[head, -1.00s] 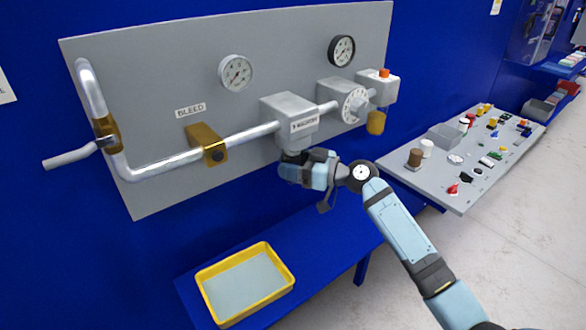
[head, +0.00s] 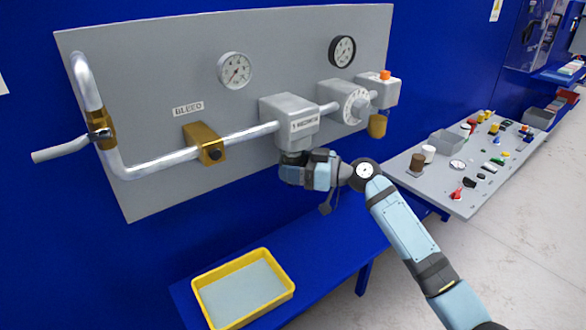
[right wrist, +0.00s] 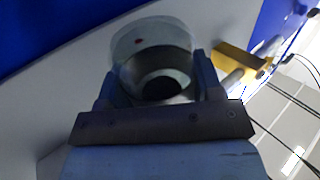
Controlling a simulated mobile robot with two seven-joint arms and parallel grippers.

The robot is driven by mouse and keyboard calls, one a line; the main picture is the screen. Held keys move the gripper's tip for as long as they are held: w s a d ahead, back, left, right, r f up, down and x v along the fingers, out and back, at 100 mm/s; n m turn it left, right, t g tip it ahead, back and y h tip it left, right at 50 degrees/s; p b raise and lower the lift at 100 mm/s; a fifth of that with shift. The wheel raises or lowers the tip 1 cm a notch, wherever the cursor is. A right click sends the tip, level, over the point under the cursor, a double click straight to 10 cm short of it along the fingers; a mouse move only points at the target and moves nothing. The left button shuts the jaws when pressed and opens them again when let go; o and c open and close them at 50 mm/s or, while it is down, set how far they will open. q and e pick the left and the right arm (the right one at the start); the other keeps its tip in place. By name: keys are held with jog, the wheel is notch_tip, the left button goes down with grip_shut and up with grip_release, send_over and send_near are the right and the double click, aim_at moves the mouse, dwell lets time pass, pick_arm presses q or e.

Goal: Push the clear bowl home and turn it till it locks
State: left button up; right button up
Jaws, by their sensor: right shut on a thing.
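The grey filter housing (head: 290,120) with a label on its front sits on the pipe on the wall panel. My right gripper (head: 297,157) is directly below it, pointing up. In the right wrist view, the fingers of my right gripper (right wrist: 157,82) stand on either side of the round bowl (right wrist: 150,62), shut on it. The bowl looks pale and glassy, with a dark round centre. In the head view the gripper and the housing hide the bowl. I cannot tell how far it sits in the housing or whether it is locked. My left gripper is not in view.
A brass block (head: 205,144) is on the pipe left of the housing, and a dial unit (head: 352,101) is to its right. Two gauges are above. A yellow-rimmed tray (head: 207,304) lies on the blue bench below. A grey table (head: 462,205) with small parts stands right.

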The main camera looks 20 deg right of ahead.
jog(key=shift+d+r, duration=0.1)
jog(key=shift+r, duration=0.1)
jog(key=o, duration=1.4)
jog(key=shift+w+f, duration=0.1)
jog(key=shift+f, duration=0.05)
